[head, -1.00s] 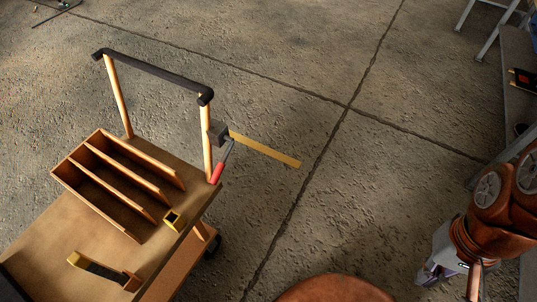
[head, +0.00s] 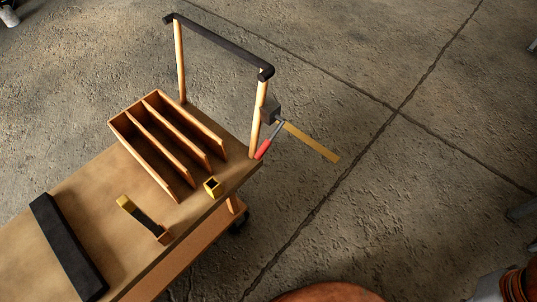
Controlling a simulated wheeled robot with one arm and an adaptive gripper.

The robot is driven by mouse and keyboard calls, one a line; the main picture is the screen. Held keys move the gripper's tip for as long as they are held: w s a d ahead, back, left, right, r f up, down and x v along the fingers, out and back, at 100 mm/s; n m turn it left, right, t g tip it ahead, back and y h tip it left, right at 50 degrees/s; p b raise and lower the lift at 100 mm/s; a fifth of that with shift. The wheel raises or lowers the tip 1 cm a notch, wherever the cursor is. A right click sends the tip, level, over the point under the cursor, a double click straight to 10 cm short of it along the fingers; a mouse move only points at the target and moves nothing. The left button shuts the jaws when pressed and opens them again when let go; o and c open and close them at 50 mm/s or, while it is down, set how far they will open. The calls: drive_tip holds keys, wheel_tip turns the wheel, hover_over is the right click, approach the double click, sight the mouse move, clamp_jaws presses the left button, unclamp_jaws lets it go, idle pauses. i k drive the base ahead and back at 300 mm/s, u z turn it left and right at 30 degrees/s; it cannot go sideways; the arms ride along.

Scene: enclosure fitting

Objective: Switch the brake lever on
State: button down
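The brake lever (head: 270,141) is a grey rod with a red grip at its lower end. It hangs from a dark grey block (head: 270,110) on the right post of a wooden cart (head: 75,195). The red grip points down and to the left, beside the cart's back right corner. A flat yellow strip (head: 312,143) extends from near the block to the right and down, over or on the floor. Part of my arm shows at the bottom right corner. My gripper's fingertips are not clearly in view, and nothing of mine is near the lever.
The cart carries a wooden divided tray (head: 165,140), a small yellow square piece (head: 213,186), a black-and-yellow piece (head: 143,218) and a long black block (head: 68,245). A black handle bar (head: 220,45) tops two posts.

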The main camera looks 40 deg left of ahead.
sight(264, 147)
drive_tip(key=u, duration=0.05)
drive_tip(key=k, duration=1.05)
drive_tip(key=u, duration=1.95)
drive_tip(key=i, duration=0.5)
drive_tip(key=z, duration=0.05)
